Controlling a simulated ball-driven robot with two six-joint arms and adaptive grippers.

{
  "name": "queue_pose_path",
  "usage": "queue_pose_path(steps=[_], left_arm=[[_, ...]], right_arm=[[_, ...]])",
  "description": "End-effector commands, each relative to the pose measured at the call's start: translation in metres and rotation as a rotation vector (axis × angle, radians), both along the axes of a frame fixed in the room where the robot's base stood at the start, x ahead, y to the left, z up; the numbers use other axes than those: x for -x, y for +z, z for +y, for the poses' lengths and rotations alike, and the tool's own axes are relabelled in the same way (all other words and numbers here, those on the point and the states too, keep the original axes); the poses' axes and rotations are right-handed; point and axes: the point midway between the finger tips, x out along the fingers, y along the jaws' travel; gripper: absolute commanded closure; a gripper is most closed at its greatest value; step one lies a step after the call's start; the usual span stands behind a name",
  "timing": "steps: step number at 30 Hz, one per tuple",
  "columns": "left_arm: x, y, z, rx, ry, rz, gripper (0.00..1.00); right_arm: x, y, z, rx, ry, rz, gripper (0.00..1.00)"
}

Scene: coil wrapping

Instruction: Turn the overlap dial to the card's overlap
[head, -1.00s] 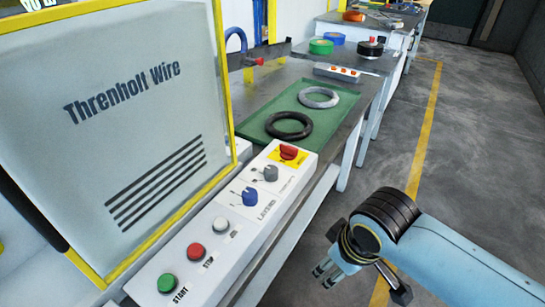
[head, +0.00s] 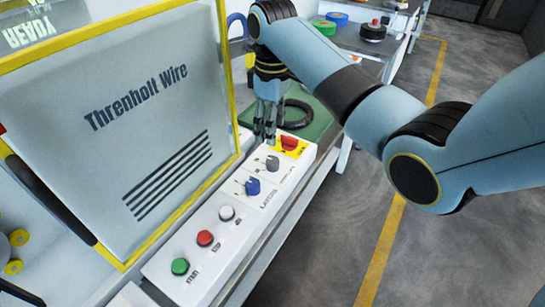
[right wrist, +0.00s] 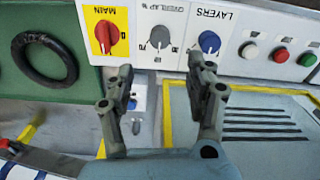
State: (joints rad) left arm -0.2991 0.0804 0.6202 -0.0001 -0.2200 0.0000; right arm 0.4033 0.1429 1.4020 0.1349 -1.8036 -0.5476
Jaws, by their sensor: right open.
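The grey overlap dial (head: 272,164) sits on the white control panel (head: 228,240), between the red main switch (head: 289,143) and the blue layers dial (head: 252,187). In the right wrist view the overlap dial (right wrist: 160,38) shows its label and scale upside down. My right gripper (head: 265,138) points down over the far end of the panel, close to the overlap dial. Its two fingers (right wrist: 162,85) are spread and empty, with the dial beyond the gap between their tips, apart from them. No card is visible. My left gripper is out of view.
Green start (head: 180,266), red stop (head: 205,238) and white (head: 227,212) buttons line the near panel. A yellow-framed guard (head: 130,120) stands left of it. A black ring (right wrist: 43,57) lies on the green mat (right wrist: 65,100). Open floor is right.

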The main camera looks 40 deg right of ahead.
Motion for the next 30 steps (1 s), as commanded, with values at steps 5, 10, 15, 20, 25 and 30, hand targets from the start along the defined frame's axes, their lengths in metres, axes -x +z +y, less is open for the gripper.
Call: queue_pose_path(steps=[5,10,15,20,25,30], left_arm=[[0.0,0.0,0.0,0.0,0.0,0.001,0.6],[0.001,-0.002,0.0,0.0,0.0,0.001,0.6],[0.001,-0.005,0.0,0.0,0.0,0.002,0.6],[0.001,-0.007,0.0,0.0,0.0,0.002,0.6],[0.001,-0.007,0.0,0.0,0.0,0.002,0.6],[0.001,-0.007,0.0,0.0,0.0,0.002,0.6]], right_arm=[[0.0,-0.021,0.0,-0.002,0.002,0.007,0.45],[0.001,-0.056,0.0,-0.001,0.001,0.006,0.45],[0.0,-0.087,0.0,-0.001,0.001,0.004,0.45],[0.0,-0.102,0.0,-0.001,0.001,0.002,0.45],[0.0,-0.107,0.0,0.0,0.001,0.001,0.45],[0.0,-0.106,0.0,0.0,0.001,0.001,0.45]])
